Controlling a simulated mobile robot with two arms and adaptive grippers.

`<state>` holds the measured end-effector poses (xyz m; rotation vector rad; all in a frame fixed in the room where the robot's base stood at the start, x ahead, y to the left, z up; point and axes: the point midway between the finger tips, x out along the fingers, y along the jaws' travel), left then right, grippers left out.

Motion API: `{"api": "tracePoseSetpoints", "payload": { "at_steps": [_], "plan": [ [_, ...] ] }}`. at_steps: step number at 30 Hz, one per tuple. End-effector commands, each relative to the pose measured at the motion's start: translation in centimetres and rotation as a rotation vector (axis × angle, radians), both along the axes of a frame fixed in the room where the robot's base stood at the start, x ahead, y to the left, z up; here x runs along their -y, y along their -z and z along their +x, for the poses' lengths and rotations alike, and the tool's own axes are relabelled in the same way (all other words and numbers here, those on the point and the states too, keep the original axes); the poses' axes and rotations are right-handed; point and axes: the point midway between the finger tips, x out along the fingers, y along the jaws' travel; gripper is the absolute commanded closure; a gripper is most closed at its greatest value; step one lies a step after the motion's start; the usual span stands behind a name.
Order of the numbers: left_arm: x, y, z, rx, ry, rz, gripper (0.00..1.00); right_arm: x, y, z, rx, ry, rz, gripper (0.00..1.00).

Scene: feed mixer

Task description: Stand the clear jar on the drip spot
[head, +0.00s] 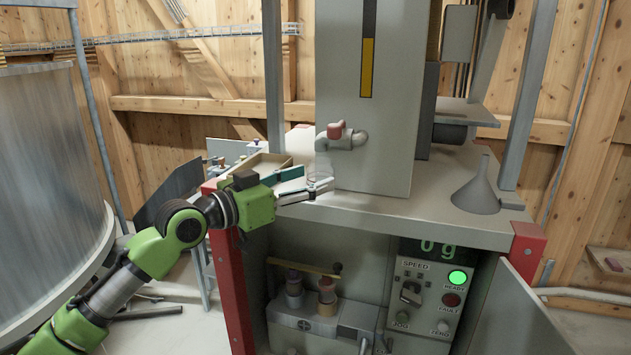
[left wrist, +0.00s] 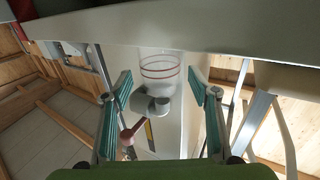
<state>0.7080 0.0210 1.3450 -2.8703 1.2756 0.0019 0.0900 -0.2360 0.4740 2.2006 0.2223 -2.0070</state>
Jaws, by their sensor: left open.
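The clear jar (head: 321,165) stands on the bench top (head: 400,212) below the spout (head: 345,139) with its red knob, in front of the tall grey column. In the left wrist view the jar (left wrist: 160,68) shows thin red rings, and the picture is upside down. My left gripper (head: 305,186) is open at the jar. Its teal-padded fingers (left wrist: 162,95) appear on either side of the jar in the wrist view, with gaps showing. I cannot make out a drip spot mark. My right gripper is not in view.
A grey funnel (head: 478,190) stands at the bench's right. The control panel (head: 428,295) reads 0 g with a green light. The bench between column and funnel is clear.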

Motion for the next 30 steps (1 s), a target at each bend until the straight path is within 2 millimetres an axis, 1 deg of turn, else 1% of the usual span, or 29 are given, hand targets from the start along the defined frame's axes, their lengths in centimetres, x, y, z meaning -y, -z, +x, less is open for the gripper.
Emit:
{"api": "tracePoseSetpoints", "payload": {
  "at_steps": [1,6,9,13,18,25,26,28,29,30],
  "plan": [
    [-1.0,0.5,-0.8,0.002,-0.003,0.003,0.45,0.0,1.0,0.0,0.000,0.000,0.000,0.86],
    [-3.8,0.6,-3.3,0.002,-0.003,0.003,0.45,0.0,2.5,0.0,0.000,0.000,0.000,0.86],
    [-5.1,0.5,-4.6,0.002,-0.001,0.003,0.45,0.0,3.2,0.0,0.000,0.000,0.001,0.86],
    [-6.4,0.3,-5.8,-0.001,-0.001,0.001,0.45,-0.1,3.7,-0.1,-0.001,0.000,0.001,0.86],
    [-7.1,0.1,-6.4,0.001,0.000,0.001,0.45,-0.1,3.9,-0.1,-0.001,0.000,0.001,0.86],
    [-7.1,0.2,-6.5,-0.001,0.000,-0.001,0.45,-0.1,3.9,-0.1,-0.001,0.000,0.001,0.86],
    [-7.0,0.4,-6.4,-0.002,-0.002,-0.001,0.45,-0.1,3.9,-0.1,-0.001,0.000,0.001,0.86],
    [-6.6,1.7,-6.1,-0.006,-0.008,-0.007,0.45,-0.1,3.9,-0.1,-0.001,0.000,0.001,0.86],
    [-6.4,2.6,-6.0,-0.008,-0.013,-0.010,0.45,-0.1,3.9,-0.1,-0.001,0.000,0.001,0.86],
    [-6.1,3.9,-5.7,-0.009,-0.025,-0.016,0.45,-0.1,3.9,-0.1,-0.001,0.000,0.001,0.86]
  ]
}}
